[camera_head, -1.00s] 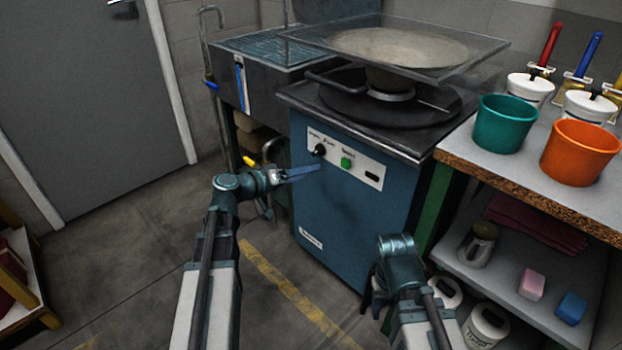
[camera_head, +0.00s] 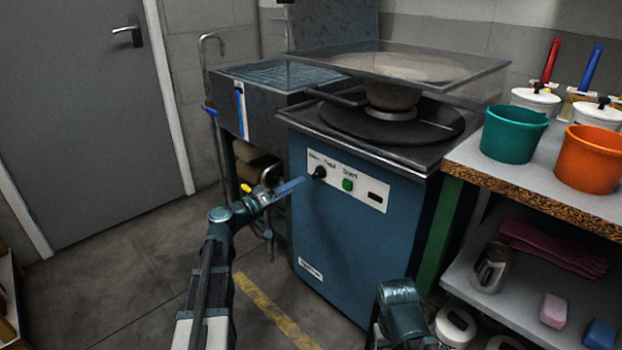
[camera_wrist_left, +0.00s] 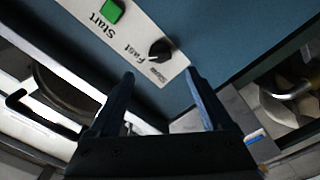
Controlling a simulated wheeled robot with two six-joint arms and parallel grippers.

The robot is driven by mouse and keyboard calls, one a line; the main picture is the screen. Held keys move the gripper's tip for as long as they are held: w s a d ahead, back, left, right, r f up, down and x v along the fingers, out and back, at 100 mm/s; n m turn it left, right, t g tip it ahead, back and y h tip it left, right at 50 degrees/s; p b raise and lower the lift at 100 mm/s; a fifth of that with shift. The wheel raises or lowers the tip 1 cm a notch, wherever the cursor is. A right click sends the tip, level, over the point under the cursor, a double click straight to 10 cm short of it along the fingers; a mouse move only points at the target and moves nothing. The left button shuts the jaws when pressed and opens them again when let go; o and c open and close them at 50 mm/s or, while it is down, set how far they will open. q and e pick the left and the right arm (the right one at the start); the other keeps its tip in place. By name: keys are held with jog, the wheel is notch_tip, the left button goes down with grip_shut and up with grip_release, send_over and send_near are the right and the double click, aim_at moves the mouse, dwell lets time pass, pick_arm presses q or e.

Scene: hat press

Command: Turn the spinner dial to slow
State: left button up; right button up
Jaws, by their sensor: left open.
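The spinner dial (camera_head: 319,172) is a small black knob on the white control panel (camera_head: 358,195) of the blue machine. My left gripper (camera_head: 300,183) is just left of and slightly below the dial. In the left wrist view my left gripper (camera_wrist_left: 160,75) is open and empty, its blue fingers spread to either side of the dial's line, apart from it. My right arm shows at the bottom; its gripper is hidden.
A green Start button (camera_head: 348,184) sits right of the dial. A clear lid (camera_head: 470,72) is raised over the black spinner plate (camera_head: 440,123). A workbench (camera_head: 560,190) with a teal bucket (camera_head: 512,133) and an orange bucket (camera_head: 588,160) stands at right. Floor at left is clear.

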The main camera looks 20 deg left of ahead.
aim_at(314, 175)
pick_arm(q)
jog(key=x, duration=0.8)
jog(key=shift+w, duration=0.15)
